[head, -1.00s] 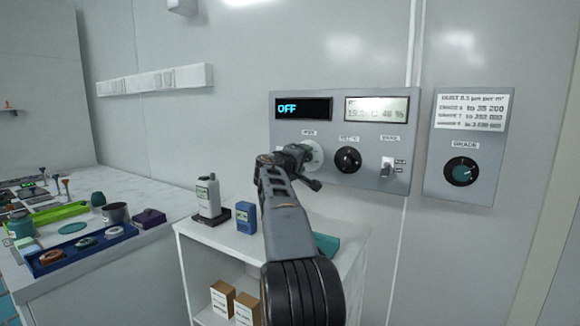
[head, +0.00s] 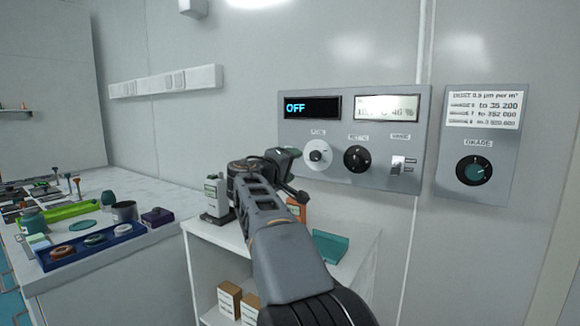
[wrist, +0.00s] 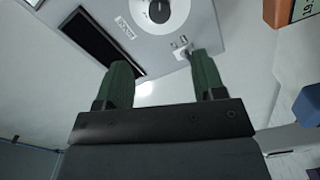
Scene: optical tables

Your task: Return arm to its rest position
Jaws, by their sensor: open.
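My gripper (head: 293,168) is at the end of my raised arm, in front of the lower left of the grey wall panel and above the small white cabinet. In the wrist view my gripper (wrist: 163,82) shows two green fingers spread apart with nothing between them.
A white cabinet (head: 205,237) stands below my arm, with a grey-white bottle (head: 215,203) and a teal tray (head: 331,246) on top. A second panel with a dial (head: 474,169) is at the right. A bench with a blue tray (head: 95,258) is at the left.

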